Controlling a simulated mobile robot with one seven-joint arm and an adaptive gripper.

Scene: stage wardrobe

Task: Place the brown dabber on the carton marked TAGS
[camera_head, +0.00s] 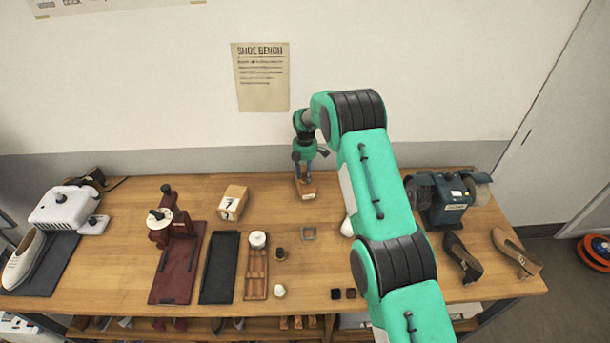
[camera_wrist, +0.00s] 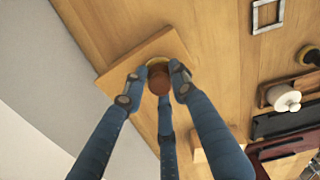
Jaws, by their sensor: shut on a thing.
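My gripper (camera_head: 304,160) is shut on the brown dabber (camera_wrist: 159,82), which shows as a round brown top between its fingers in the wrist view. The gripper is right above a small carton (camera_head: 306,188) at the back of the bench. In the wrist view the dabber appears over the square top of this carton (camera_wrist: 118,72). I cannot tell whether the dabber touches it. A second carton (camera_head: 232,203) stands further left with a dark mark on its face. The lettering on both cartons is too small to read.
A square metal frame (camera_head: 308,233), a dark dabber (camera_head: 280,254) and a pale knob-like piece (camera_head: 279,290) stand in front. A wooden tray (camera_head: 256,284) with a white-topped jar, a black tray (camera_head: 219,268) and a red press (camera_head: 177,262) are left. A grinder (camera_head: 446,200) is right.

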